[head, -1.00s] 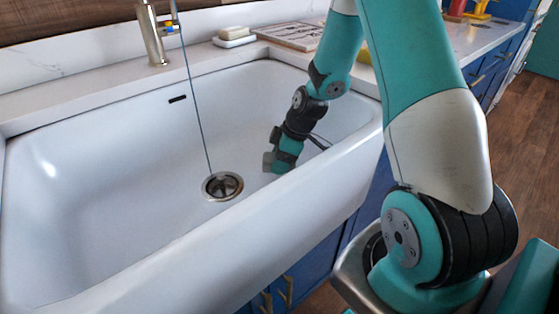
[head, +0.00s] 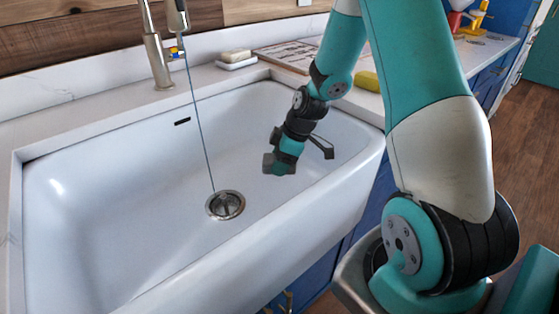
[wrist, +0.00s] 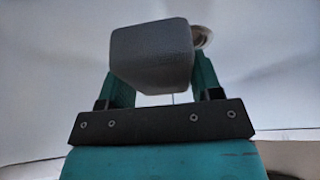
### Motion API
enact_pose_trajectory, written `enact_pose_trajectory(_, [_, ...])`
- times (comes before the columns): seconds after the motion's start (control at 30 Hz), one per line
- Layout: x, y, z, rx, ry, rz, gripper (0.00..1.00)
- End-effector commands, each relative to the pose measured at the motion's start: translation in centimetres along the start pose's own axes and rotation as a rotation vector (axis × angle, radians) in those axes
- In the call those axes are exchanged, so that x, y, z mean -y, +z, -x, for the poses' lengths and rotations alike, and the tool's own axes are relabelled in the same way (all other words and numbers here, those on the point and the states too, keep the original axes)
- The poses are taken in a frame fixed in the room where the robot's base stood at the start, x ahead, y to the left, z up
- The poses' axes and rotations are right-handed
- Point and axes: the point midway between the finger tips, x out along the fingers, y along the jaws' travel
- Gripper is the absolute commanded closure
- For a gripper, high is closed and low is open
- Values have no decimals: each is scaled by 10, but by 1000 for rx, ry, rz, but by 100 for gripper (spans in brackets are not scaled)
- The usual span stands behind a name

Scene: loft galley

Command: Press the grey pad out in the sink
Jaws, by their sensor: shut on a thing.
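The grey pad (wrist: 152,55) is a block with a squared end, held between the two teal fingers of my gripper (wrist: 155,82) in the wrist view. In the head view my gripper (head: 280,164) hangs inside the white sink (head: 90,190), toward its right end, with the pad (head: 268,163) at its tip. The pad appears to be clear of the sink floor, but the exact gap is hard to tell. The drain (head: 225,205) lies to the left of and nearer than the gripper. Part of its rim shows behind the pad in the wrist view (wrist: 203,37).
A metal tap (head: 156,48) stands behind the sink, and a thin blue line of water runs into the drain. A soap bar (head: 236,57), a board (head: 287,54) and a yellow sponge (head: 368,81) lie on the counter. The sink's left side is clear.

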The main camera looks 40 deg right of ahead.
Motion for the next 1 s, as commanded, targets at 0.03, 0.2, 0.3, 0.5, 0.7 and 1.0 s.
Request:
enact_pose_trajectory(0.03, [0,0,0,0,0,0,63])
enact_pose_trajectory(0.2, [0,0,0,0,0,0,63])
enact_pose_trajectory(0.3, [0,0,0,0,0,0,63])
enact_pose_trajectory(0.5, [0,3,-7,0,0,0,63])
enact_pose_trajectory(0.7, [0,10,-24,0,-1,0,63])
enact_pose_trajectory(1.0, [0,24,-59,0,-1,-1,63])
